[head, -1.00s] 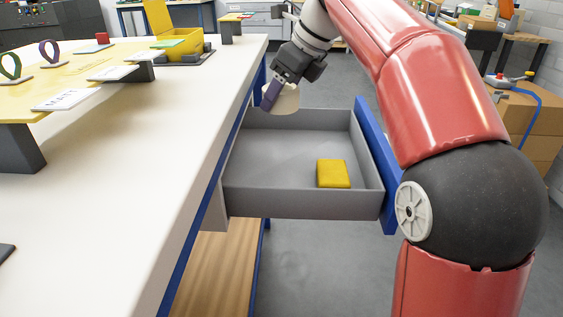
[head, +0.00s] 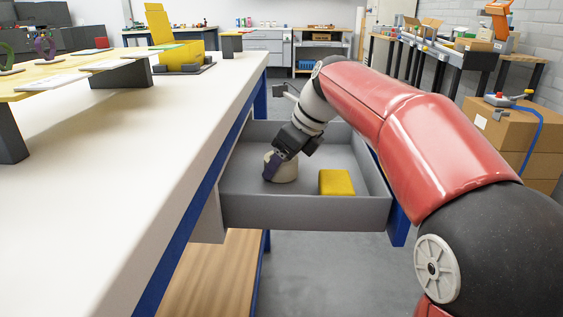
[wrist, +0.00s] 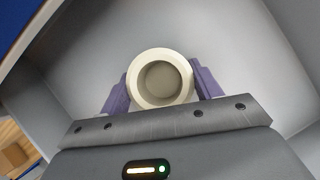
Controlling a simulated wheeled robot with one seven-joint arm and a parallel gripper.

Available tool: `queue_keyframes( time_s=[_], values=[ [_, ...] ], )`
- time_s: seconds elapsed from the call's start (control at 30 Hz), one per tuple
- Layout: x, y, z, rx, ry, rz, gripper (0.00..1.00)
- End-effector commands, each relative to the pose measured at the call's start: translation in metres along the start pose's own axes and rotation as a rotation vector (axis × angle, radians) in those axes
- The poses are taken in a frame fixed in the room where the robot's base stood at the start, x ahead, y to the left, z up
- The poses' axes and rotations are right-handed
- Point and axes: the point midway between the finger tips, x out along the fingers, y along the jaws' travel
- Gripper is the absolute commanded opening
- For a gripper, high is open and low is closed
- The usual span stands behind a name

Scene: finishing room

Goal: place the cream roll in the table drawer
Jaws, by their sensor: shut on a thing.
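The cream roll (head: 285,171) is inside the open table drawer (head: 290,213), in its left part. It also shows in the wrist view (wrist: 161,67) as a hollow ring seen from above, between two purple fingers. My gripper (head: 272,166) is shut on the roll, one finger on each side. The grey drawer floor shows around the roll in the wrist view (wrist: 235,50). I cannot tell whether the roll touches the floor. The drawer is pulled out from under the white table (head: 160,130).
A yellow block (head: 337,182) lies in the drawer to the right of the roll. The tabletop holds a yellow box (head: 180,57) and raised boards with small items. Cardboard boxes (head: 520,140) stand at the right. The drawer floor between roll and block is narrow.

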Motion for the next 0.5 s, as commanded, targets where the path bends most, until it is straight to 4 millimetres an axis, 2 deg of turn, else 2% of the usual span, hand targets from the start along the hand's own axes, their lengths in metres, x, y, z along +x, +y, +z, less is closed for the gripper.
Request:
queue_keyframes(
  time_s=[0.17,0.2,0.37,0.5],
  values=[
    [0.002,0.0001,-0.0011,0.0,0.0,0.0,0.41],
    [0.0027,0.0,-0.0015,0.001,0.0,0.0,0.65],
    [0.0022,0.0,-0.0012,0.0,0.0,0.0,0.85],
    [0.0022,0.0,-0.0012,0.0,0.001,0.0,0.85]
  ],
)
